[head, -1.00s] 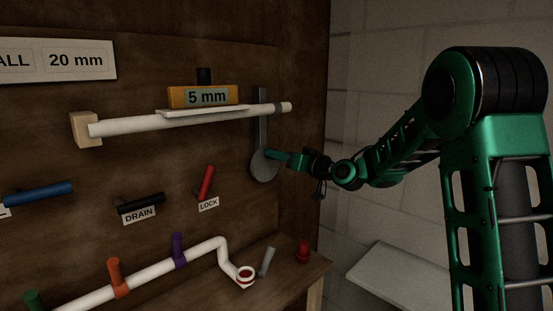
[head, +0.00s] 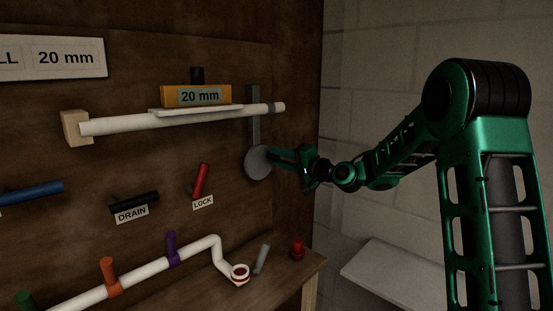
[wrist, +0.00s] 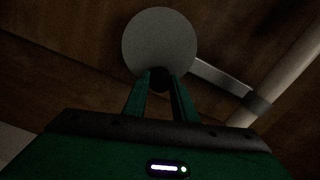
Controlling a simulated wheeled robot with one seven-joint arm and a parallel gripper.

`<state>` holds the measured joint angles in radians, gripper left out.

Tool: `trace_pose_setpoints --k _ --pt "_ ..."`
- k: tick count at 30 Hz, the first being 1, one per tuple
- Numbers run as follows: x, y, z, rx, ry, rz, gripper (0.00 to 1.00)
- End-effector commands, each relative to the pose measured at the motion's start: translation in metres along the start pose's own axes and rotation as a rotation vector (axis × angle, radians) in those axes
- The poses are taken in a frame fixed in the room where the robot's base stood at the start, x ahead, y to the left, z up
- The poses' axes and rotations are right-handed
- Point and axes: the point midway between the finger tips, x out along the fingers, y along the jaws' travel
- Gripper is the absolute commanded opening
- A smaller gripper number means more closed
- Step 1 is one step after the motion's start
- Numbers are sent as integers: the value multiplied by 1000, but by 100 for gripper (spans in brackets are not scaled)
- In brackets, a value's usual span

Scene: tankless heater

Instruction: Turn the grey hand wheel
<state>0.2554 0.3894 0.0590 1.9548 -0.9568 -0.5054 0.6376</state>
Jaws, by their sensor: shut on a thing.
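The grey hand wheel (head: 257,163) is a round disc at the lower end of a grey upright bar on the wooden panel. It also fills the top middle of the wrist view (wrist: 158,40). My green gripper (head: 272,155) reaches it from the right. In the wrist view my gripper's fingers (wrist: 161,76) are closed about a dark part at the wheel's near edge; the exact contact is in shadow. The yellow gauge (head: 197,96) above the white pipe reads 20 mm.
A plate (head: 54,58) at the upper left shows 20 mm. Red LOCK (head: 201,181), black DRAIN (head: 133,203) and blue (head: 30,193) levers sit lower on the panel. A pipe with coloured handles (head: 143,271) and a wooden ledge (head: 285,269) lie below. A pale shelf (head: 400,270) is at right.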

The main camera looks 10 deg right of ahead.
Motion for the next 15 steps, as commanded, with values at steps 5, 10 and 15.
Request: trace_pose_setpoints --k 5,10,15 --pt "-1 10 -4 152 6 5 2" --pt "-1 15 -4 270 7 4 2" --pt "-2 19 -4 354 8 4 2"
